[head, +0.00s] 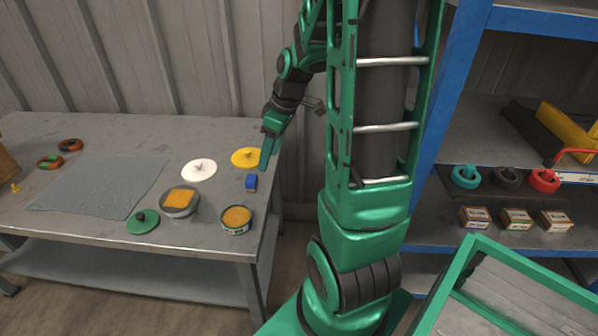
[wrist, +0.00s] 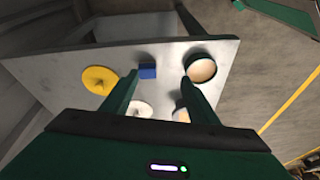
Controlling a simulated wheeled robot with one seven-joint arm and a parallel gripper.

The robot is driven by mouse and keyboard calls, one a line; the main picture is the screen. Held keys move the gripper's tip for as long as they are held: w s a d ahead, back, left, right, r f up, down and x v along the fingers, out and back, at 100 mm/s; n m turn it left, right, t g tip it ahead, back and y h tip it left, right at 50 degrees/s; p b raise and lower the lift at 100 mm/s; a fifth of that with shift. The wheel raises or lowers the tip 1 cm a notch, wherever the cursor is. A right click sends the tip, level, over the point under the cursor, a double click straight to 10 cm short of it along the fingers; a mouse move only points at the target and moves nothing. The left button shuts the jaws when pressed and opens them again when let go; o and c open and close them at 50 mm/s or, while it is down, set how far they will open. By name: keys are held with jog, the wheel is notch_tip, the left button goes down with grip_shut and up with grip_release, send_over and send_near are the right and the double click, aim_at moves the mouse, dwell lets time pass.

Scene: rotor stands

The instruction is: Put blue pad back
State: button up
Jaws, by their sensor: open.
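The blue pad (head: 251,182) is a small blue block on the grey workbench (head: 100,222), near its right edge. It lies between the yellow disc (head: 247,157) and the round green-rimmed tin (head: 236,219). In the wrist view the blue pad (wrist: 147,71) shows beyond my gripper (wrist: 159,80), in the gap between the two spread fingers. My gripper (head: 266,152) is open and empty, above the right end of the bench. I cannot tell its exact height over the pad.
A white disc (head: 199,169), a green disc (head: 143,221) and a grey bowl with an orange pad (head: 180,201) stand close by. A grey mat (head: 100,185) lies left. At right, the blue-framed shelf (head: 447,100) holds coloured rings and small boxes.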

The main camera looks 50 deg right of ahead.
jog(key=s+a+r+m+g+h, duration=0.1)
jog(key=s+m, duration=0.4)
jog(key=s, duration=0.5)
jog(key=s+a+r+m+g, duration=0.2)
jog(key=s+r+m, duration=0.3)
jog(key=s, duration=0.5)
jog(key=shift+s+a+m+h, duration=0.4)
jog(key=shift+a+m, duration=0.3)
jog(key=shift+m, duration=0.1)
